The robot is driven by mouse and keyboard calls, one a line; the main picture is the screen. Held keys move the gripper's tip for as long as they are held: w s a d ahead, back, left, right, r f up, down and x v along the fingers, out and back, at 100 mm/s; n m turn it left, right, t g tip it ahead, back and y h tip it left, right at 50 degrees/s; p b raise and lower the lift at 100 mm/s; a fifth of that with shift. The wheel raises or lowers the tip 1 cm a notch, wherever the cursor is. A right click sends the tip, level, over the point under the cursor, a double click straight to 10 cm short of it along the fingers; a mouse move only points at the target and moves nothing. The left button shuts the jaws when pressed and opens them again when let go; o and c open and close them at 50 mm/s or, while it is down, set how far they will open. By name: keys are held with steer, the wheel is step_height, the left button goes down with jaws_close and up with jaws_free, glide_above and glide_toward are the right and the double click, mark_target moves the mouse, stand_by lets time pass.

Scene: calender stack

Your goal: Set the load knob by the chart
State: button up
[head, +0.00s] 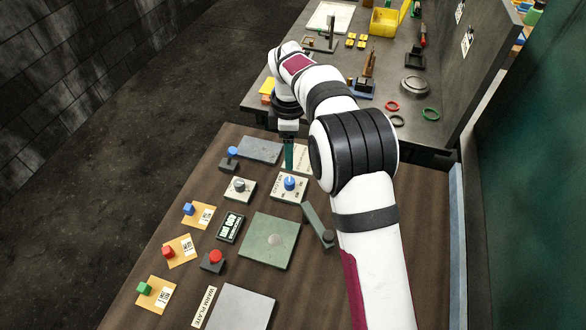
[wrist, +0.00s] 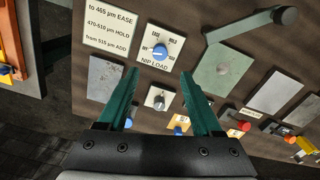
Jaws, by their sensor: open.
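The load knob (wrist: 160,52) is blue on a white plate marked NIP LOAD (wrist: 147,62), with EASE and HOLD legible around it. It also shows in the head view (head: 289,183). I cannot tell its setting for sure. The chart (wrist: 110,28) beside it reads to 465 µm EASE, 470-510 µm HOLD, from 515 µm ADD. In the head view it is partly hidden behind my gripper. My gripper (wrist: 159,74) has two teal fingers, open and empty, over the panel near the knob. A dark display (head: 230,227) shows pale digits too small to read.
A grey knob (head: 240,185) stands left of the load knob. Cards with coloured blocks (head: 168,252) line the left. A grey workbench (head: 437,60) is behind.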

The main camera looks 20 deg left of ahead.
mark_target(290, 180)
step_height(290, 180, down, 11)
steer(key=shift+f, duration=0.2)
jaws_close()
